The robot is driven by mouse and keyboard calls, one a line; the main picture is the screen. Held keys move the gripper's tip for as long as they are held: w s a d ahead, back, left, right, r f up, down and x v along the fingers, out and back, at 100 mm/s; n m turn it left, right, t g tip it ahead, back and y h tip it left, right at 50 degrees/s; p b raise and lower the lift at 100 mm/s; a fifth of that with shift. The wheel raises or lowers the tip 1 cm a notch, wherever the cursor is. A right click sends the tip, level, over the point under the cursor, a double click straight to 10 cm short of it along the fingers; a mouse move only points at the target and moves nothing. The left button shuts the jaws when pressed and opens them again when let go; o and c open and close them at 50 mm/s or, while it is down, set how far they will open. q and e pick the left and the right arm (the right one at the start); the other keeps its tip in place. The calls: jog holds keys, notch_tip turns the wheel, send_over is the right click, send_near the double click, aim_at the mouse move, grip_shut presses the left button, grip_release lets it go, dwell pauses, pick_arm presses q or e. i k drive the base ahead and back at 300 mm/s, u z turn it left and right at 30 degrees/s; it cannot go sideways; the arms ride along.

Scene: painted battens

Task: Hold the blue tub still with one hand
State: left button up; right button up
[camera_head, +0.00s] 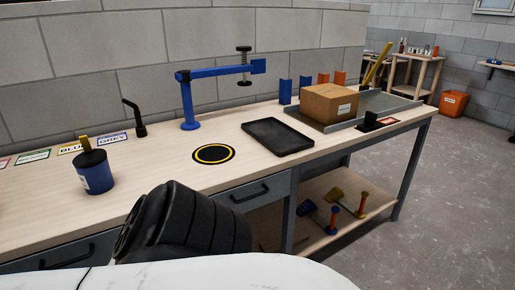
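The blue tub (98,181) stands upright on the left part of the wooden workbench (160,172). It has a dark top and a pale label on its side. A short yellow piece (85,143) sticks up from the dark top; I cannot tell what it belongs to. A black rounded part of my own arm shows at the lower middle, to the right of the tub and apart from it in the picture. Neither of my grippers is in view, and nothing of mine is seen touching the tub.
Label cards (112,138) lie behind the tub, beside a black bent post (138,118). A blue clamp stand (189,105), a yellow-ringed black disc (214,154), an empty black tray (278,137) and a cardboard box (329,102) stand further right. Bench around the tub's front is clear.

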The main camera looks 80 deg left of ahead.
aim_at(84, 139)
jog(key=u, duration=3.7)
